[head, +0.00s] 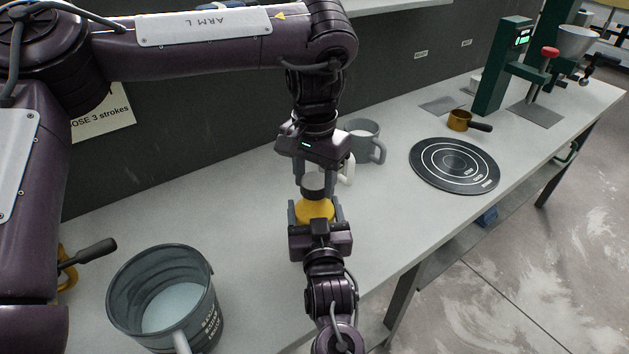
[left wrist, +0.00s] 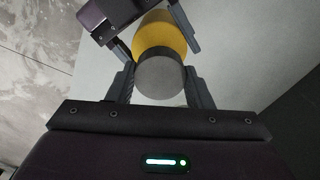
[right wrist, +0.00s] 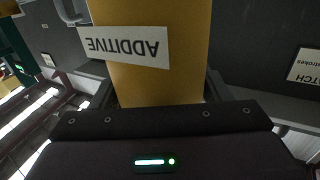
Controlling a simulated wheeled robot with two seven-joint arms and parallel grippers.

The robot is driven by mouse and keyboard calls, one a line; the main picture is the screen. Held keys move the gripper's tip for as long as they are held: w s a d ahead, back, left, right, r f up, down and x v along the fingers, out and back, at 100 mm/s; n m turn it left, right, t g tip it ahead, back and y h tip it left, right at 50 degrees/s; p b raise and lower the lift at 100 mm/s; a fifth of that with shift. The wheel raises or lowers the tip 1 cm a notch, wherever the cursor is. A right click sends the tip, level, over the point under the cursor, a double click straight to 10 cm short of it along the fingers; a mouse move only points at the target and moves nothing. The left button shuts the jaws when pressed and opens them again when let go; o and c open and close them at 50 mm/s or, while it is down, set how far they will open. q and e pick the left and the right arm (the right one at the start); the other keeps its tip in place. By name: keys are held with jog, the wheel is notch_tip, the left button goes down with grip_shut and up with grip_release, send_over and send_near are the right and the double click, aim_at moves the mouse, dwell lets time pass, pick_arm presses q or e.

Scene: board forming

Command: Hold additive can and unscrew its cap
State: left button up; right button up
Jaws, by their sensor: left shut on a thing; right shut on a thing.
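My right gripper (head: 316,212) is shut on the can's body from the front. In the right wrist view the can (right wrist: 155,85) fills the space between the fingers, its ADDITIVE label upside down. My left gripper (head: 314,178) comes down from above and is shut on the cap. In the left wrist view the round cap (left wrist: 160,78) lies between the fingers, with the yellow can behind it. The cap's thread is hidden.
A large grey jug (head: 168,300) of pale liquid stands at front left, and a grey mug (head: 362,140) stands behind my grippers. A black ringed disc (head: 454,165), a brass-coloured scoop (head: 460,120) and a green press (head: 503,65) are to the right. The bench (head: 385,235) is clear right of the can.

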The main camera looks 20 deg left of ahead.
aim_at(314, 180)
pick_arm(q)
jog(key=shift+r, duration=2)
pick_arm(e)
jog(key=o, duration=2)
jog(key=shift+c, duration=0.2)
jog(key=shift+s, duration=0.15)
pick_arm(q)
jog(key=shift+f+b, duration=0.75)
jog(key=shift+f, duration=0.05)
pick_arm(e)
jog(key=v, duration=1.1)
jog(key=shift+s+d, duration=0.3)
